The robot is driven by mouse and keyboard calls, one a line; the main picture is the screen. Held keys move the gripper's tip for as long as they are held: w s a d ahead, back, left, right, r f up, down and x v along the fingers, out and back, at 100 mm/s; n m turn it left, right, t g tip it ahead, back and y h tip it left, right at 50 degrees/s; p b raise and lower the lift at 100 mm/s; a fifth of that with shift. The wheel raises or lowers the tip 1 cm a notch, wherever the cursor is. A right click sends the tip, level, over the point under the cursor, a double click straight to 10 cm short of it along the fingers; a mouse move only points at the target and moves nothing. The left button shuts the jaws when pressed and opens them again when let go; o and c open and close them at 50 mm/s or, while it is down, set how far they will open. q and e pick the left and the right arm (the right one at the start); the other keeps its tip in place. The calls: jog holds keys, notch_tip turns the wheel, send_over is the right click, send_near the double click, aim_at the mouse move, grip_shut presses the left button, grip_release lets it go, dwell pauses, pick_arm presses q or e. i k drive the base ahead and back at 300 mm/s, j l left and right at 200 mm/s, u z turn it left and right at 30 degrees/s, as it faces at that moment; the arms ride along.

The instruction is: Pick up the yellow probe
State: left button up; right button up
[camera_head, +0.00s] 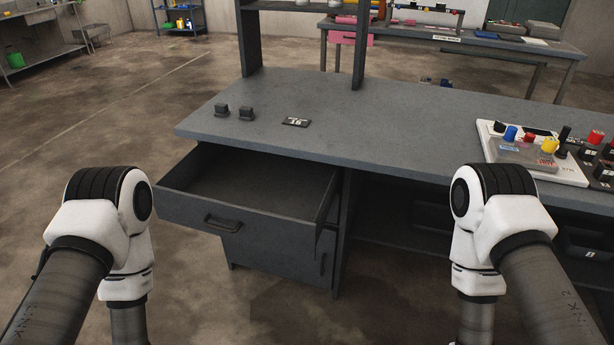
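A small yellow item (549,146), which may be the yellow probe, stands in a white tray (560,176) at the right end of the grey workbench (380,120). It is too small to make out its exact shape. Beside it in the tray are a blue item (510,133), a red item (529,137) and a black one (564,136). My two arms come in from the lower left and lower right and bend downward. Both grippers are out of the picture, below its lower edge, and both arms are apart from the tray.
An open, empty-looking drawer (215,217) juts out from the bench's left front. Two small dark blocks (247,113) and a small label plate (296,122) lie on the bench's left part. The bench's middle is clear. Upright posts (249,40) rise at its back edge.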

aim_at(550, 144)
jog(key=z, duration=1.35)
